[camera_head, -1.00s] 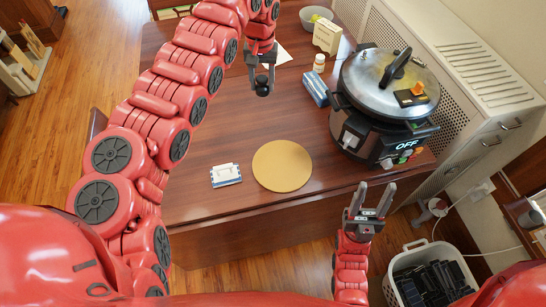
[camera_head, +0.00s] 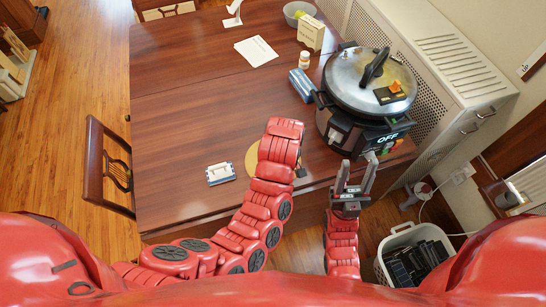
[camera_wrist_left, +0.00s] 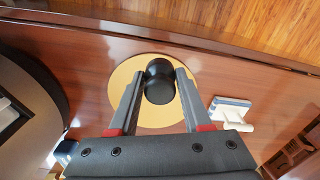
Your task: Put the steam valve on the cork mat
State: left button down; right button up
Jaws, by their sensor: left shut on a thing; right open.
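The steam valve, a small black rounded piece (camera_wrist_left: 160,88), sits between the fingers of my left gripper (camera_wrist_left: 158,76) in the left wrist view. The gripper is shut on it. The round tan cork mat (camera_wrist_left: 129,78) lies behind the valve there; the gap between them is hard to judge. In the head view, my left forearm covers most of the cork mat (camera_head: 252,160) and hides the left gripper's fingers. My right gripper (camera_head: 356,174) is open and empty at the table's front edge, below the cooker.
A large pressure cooker (camera_head: 368,85) stands right of the mat. A small white-and-blue item (camera_head: 220,173) lies left of it. A blue box (camera_head: 302,85), white bottle (camera_head: 304,60), cream box (camera_head: 310,33) and paper (camera_head: 256,51) are farther back. The table's left middle is clear.

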pick_arm(q)
jog(key=s+a+f+n, duration=0.1)
jog(key=s+a+f, duration=0.15)
jog(key=s, duration=0.35)
jog(key=w+b, duration=0.1)
jog(key=w, duration=0.2)
jog(key=w+b, duration=0.1)
jog(key=w, duration=0.2)
jog(key=w+f+b, duration=0.1)
jog(key=w, duration=0.3)
jog(key=shift+a, duration=0.4)
jog(key=w+p, duration=0.1)
jog(key=w, duration=0.3)
jog(key=shift+w+r, duration=0.1)
jog(key=shift+w, duration=0.05)
jog(key=shift+w+a+f, duration=0.1)
jog(key=shift+w+f, duration=0.1)
jog(key=shift+w, duration=0.6)
jog(key=shift+w+p, duration=0.1)
jog(key=shift+p, duration=0.2)
jog(key=shift+f+p, duration=0.5)
jog(key=shift+f, duration=1.3)
jog(key=shift+f, duration=0.1)
